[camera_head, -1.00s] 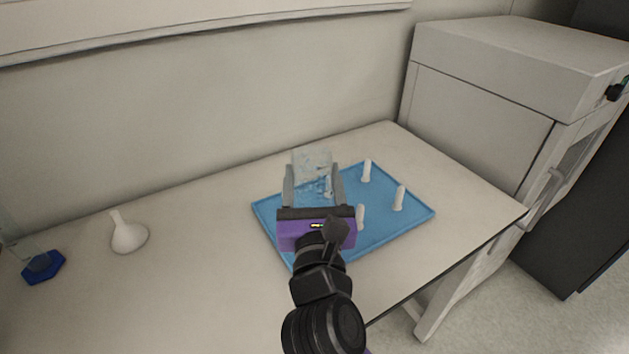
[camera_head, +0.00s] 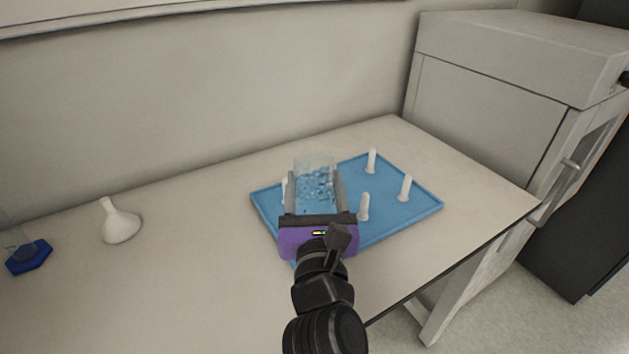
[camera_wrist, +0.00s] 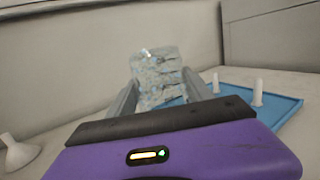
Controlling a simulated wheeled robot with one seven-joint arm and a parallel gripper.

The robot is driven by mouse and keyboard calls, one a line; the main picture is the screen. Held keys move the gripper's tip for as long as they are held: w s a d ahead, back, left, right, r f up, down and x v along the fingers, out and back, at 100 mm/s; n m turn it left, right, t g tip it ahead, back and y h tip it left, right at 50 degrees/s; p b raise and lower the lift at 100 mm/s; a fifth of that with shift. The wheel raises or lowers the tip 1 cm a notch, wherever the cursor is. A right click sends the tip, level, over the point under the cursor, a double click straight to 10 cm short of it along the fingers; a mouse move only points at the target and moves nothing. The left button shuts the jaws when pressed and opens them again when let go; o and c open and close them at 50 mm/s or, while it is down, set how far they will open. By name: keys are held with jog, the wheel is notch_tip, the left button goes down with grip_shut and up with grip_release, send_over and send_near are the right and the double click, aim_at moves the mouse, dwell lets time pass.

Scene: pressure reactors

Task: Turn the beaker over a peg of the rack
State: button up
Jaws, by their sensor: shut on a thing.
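A clear glass beaker (camera_head: 315,178) is between the fingers of my gripper (camera_head: 314,190), which is shut on it. It also shows in the wrist view (camera_wrist: 157,78), between the two grey fingers. The beaker is over the left part of the blue rack (camera_head: 413,213). White pegs stand up from the rack: one at the back (camera_head: 371,160), one at the right (camera_head: 405,187) and one just right of my gripper (camera_head: 364,206). Part of another peg (camera_head: 285,190) shows at the left finger. Whether a peg is inside the beaker cannot be told.
A blue hexagonal base with a clear vessel (camera_head: 29,257) is at the far left. A large grey cabinet (camera_head: 490,100) stands at the right. The table between funnel and rack is clear.

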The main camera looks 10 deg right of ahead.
jog(key=shift+f+b, duration=1.7)
jog(key=shift+f, duration=1.5)
jog(key=o, duration=1.7)
